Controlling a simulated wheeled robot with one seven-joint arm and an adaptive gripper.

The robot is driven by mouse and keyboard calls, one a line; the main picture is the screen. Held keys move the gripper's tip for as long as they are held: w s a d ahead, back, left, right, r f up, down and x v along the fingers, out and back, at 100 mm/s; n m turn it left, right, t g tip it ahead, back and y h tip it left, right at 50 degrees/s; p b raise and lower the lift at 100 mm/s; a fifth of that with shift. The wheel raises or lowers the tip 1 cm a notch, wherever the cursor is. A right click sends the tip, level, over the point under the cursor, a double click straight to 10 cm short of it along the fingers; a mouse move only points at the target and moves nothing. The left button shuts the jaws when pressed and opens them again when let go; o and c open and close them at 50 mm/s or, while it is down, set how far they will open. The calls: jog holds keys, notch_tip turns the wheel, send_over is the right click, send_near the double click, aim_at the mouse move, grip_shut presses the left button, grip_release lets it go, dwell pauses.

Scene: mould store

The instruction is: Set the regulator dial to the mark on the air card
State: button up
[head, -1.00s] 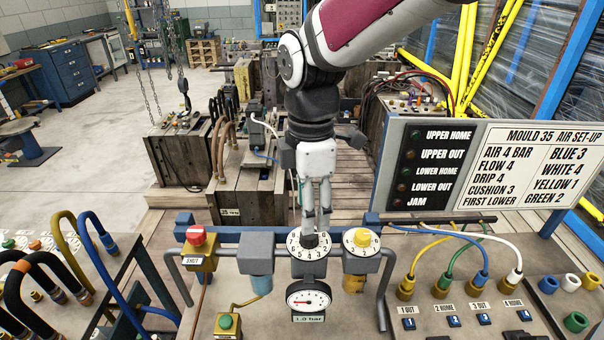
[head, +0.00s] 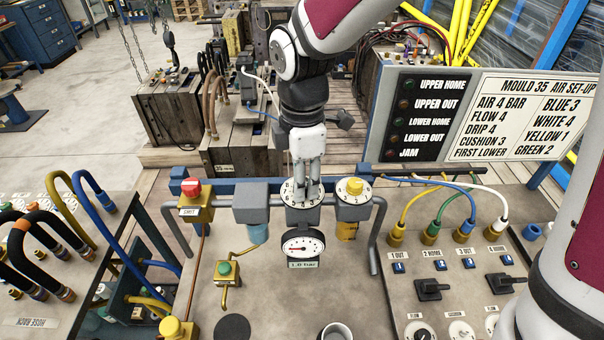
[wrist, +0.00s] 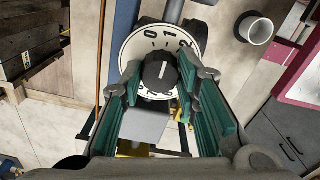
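The regulator dial (head: 287,198) is a white numbered disc with a black knob, above a round gauge (head: 303,243) whose display reads 1.0 bar. In the wrist view, the black knob (wrist: 161,72) has a white pointer line directed near the 1 on the dial. My gripper (head: 307,196) points down over the dial. In the wrist view its fingers (wrist: 168,85) stand either side of the knob, apart, with gaps visible. The air card (head: 533,118) at the right reads AIR 4 BAR. The fingers partly hide the dial in the head view.
A red-topped shut-off valve (head: 194,189) stands left of the dial and a yellow knob (head: 355,187) close on its right. A green button (head: 226,268) is in front. Coloured hoses and black switches (head: 433,288) fill the right of the bench.

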jog(key=shift+m, duration=0.4)
jog(key=m+p, duration=0.1)
jog(key=m, duration=0.2)
jog(key=shift+s+m, duration=0.1)
jog(key=shift+m, duration=0.3)
jog(key=m+p, duration=0.1)
jog(key=m, duration=0.3)
jog(key=shift+r+m, duration=0.1)
jog(key=shift+m, duration=0.2)
jog(key=m+p, duration=0.1)
jog(key=m, duration=0.3)
jog(key=shift+m+p, duration=0.85)
jog(key=shift+m, duration=1.35)
jog(key=o, duration=1.2)
